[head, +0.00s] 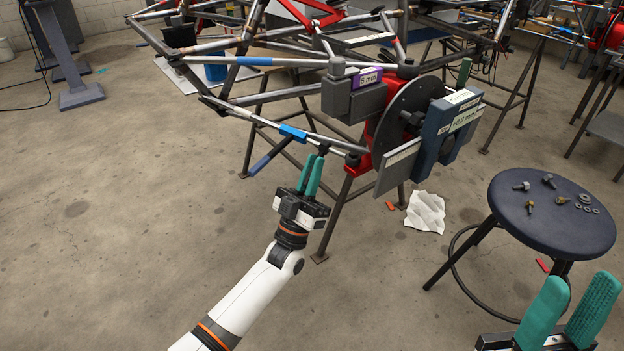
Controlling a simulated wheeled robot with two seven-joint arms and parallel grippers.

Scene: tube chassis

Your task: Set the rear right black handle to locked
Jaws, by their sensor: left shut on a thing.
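A tube chassis of grey and white tubes (240,112) stands on dark legs, with a red bracket and a dark disc (410,105) at its near right corner. A small black handle (323,148) shows at the lower tube, left of the red bracket. My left gripper (317,158) reaches up from below, its teal fingers shut on this handle. The fingers hide part of it, and its lock position cannot be told. My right gripper (580,284) is at the lower right, fingers apart, open and empty, away from the chassis.
A round dark stool (540,230) with bolts and nuts on its seat stands right of the chassis. A crumpled white paper (426,212) lies on the floor. A grey-blue block (445,130) juts out beside the disc.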

